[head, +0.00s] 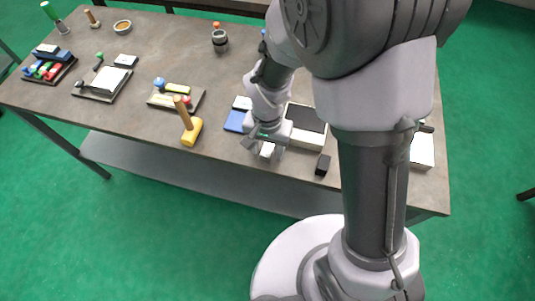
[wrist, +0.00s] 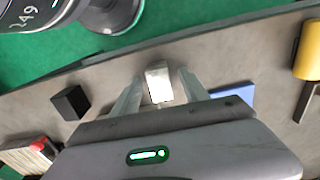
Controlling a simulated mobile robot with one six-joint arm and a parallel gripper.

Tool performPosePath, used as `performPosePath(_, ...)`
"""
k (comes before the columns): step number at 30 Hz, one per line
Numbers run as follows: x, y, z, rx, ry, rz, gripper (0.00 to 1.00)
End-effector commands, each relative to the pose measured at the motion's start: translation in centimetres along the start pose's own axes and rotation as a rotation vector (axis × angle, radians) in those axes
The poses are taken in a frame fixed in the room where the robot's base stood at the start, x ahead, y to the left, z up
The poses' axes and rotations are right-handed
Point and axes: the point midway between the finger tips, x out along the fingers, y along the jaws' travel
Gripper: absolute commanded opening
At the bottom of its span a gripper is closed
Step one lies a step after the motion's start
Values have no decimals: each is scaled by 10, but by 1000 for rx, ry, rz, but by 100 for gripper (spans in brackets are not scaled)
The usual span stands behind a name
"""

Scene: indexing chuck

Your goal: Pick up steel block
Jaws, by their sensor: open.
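The steel block (wrist: 158,82) is a small, bright metallic block near the table's front edge. In the wrist view it lies between the two fingers of my gripper (wrist: 160,92), with a gap visible on each side. In the head view the block (head: 267,150) shows as a pale shape just below my gripper (head: 266,144), partly hidden by it. My gripper is open and points down over the block. I cannot tell how far down the fingers reach beside it.
A black block (head: 322,165) stands to the right, near a white box with a dark top (head: 306,119). A blue piece (head: 234,121) lies behind left, and a yellow mallet (head: 190,131) farther left. The front table edge is close to the steel block.

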Motion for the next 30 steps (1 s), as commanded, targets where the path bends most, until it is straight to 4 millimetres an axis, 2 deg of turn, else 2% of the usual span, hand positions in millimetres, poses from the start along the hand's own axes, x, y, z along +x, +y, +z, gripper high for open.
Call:
performPosePath(5,0,0,0,0,1,-1,53)
performPosePath(13,-1,0,0,1,1,0,0)
performPosePath(30,-1,0,0,1,0,0,0)
